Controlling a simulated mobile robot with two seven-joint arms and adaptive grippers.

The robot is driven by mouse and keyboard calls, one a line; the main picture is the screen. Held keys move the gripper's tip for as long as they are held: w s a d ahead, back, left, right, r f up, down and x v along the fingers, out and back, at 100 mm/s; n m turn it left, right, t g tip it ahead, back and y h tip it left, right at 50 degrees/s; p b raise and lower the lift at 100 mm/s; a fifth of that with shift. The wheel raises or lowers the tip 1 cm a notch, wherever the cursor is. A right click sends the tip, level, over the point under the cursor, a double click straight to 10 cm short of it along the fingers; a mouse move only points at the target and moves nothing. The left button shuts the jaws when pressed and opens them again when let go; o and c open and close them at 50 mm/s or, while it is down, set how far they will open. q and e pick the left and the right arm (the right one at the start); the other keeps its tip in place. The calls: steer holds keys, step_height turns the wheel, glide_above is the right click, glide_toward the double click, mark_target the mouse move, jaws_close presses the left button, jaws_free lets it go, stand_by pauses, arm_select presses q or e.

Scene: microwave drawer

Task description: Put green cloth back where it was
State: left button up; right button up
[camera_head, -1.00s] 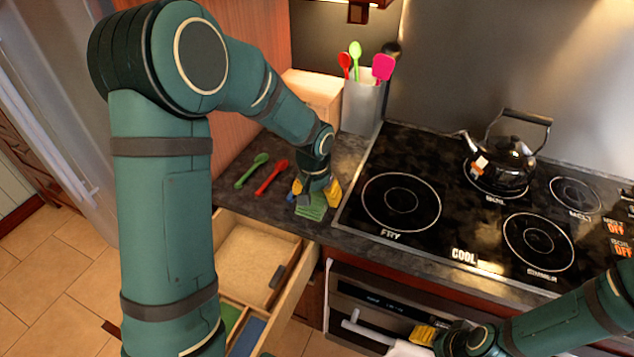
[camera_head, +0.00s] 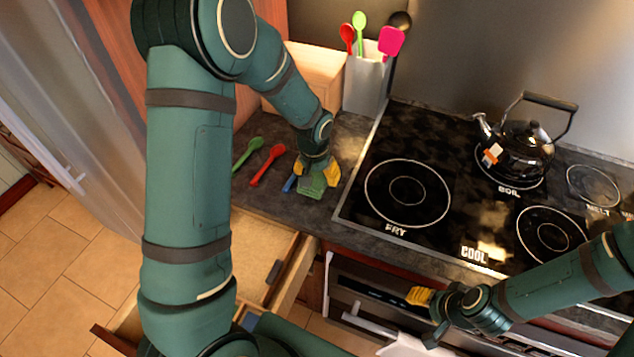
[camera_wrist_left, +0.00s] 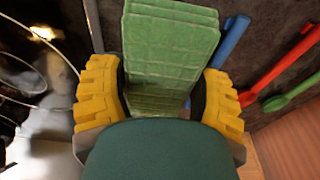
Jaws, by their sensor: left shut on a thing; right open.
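The green cloth (camera_head: 313,188) is a folded, ridged stack at the counter's front edge, left of the stove. My left gripper (camera_head: 317,172) is shut on it with yellow fingertips on both sides. In the left wrist view the cloth (camera_wrist_left: 168,45) fills the space between the yellow fingers (camera_wrist_left: 160,95). I cannot tell whether the cloth touches the counter. The open drawer (camera_head: 262,262) is below the counter edge, partly hidden by my left arm. My right gripper (camera_head: 421,297) is open in front of the oven, beside a white towel (camera_head: 405,346).
A green spoon (camera_head: 247,154), a red spoon (camera_head: 267,165) and a blue utensil (camera_head: 290,182) lie on the counter left of the cloth. A utensil holder (camera_head: 364,86) and a wooden box (camera_head: 304,78) stand behind. A kettle (camera_head: 519,150) sits on the stove.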

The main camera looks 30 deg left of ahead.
mark_target(317, 183)
arm_select(q)
steer(key=shift+f, duration=1.85)
steer(key=shift+f, duration=0.1)
steer(key=o, duration=1.1)
steer(key=shift+o, duration=0.2)
steer(key=r, duration=0.4)
steer(key=s+r, duration=0.1)
steer(key=r, duration=0.7)
steer(key=shift+s+p, duration=0.35)
steer(key=shift+s, duration=0.05)
